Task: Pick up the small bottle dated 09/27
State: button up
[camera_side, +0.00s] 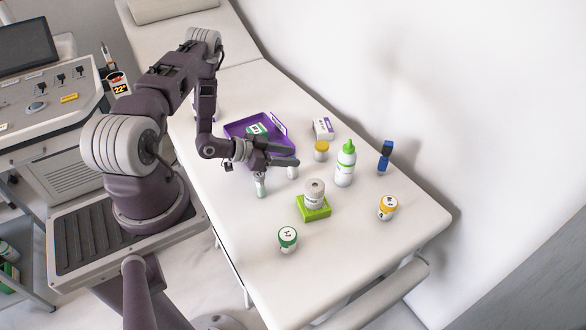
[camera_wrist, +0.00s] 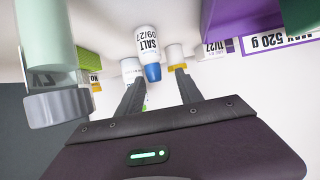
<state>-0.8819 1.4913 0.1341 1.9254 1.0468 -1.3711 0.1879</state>
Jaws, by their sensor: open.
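The small bottle dated 09/27 (camera_wrist: 147,42) is white with a blue cap and a "SALT" label. It stands in the wrist view, which appears upside down, just ahead of my gripper (camera_wrist: 161,74). Its cap shows between the fingertips, nearer the left one in that picture. In the side view my gripper (camera_side: 297,156) is open, low over the table, with nothing held. A small white bottle (camera_side: 292,173) shows just below the fingers there, its top hidden; it is probably the same one. I cannot tell whether the fingers touch it.
A pale green vial (camera_side: 261,185) stands close beside my gripper. A purple tray (camera_side: 232,126) lies behind it. The table's front right is clearer.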

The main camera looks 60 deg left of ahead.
jog(key=x, duration=0.5)
jog(key=shift+s+d, duration=0.15)
jog(key=shift+d, duration=0.2)
grip_shut()
